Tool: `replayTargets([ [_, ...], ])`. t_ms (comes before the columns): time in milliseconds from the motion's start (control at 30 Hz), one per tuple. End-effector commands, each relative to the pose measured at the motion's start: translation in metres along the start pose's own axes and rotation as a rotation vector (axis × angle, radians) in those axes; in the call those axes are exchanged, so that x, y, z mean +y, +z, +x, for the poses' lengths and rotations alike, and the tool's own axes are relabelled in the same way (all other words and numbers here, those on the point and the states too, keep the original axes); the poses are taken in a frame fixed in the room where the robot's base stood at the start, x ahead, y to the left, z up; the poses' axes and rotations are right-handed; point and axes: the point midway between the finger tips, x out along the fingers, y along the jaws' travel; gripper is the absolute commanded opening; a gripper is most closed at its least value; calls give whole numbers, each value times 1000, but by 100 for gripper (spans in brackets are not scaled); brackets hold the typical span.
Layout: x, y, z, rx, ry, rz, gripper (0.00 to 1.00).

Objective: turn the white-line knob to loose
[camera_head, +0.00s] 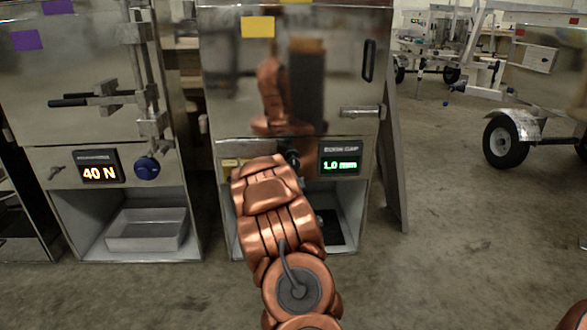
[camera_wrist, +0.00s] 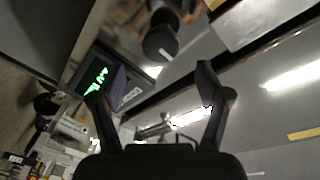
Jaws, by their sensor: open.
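A dark round knob (camera_wrist: 160,42) shows in the wrist view, just beyond and between my fingertips. In the camera_head view my copper arm hides most of that spot on the panel. My gripper (camera_wrist: 164,85) is open, its two dark fingers spread and nothing between them. The knob looks apart from both fingers. A green display (camera_head: 340,165) reading 1.0 mm sits right of my arm; it also shows in the wrist view (camera_wrist: 97,76).
The left cabinet has an orange display (camera_head: 100,173) reading 40 N, a blue knob (camera_head: 147,168) and a clamp with a handle (camera_head: 105,97). A grey tray (camera_head: 147,230) sits below. Trailers with a wheel (camera_head: 503,141) stand at right.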

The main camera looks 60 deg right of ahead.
Motion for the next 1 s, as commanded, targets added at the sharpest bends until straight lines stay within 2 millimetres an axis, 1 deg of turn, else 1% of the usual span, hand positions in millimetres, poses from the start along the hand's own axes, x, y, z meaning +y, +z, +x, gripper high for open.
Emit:
replayTargets([
  [600, 0, 2, 58, -2, 0, 0, 76],
  [800, 0, 2, 69, -2, 0, -1, 76],
  [1000, -2, 1, 73, -4, 0, -1, 76],
])
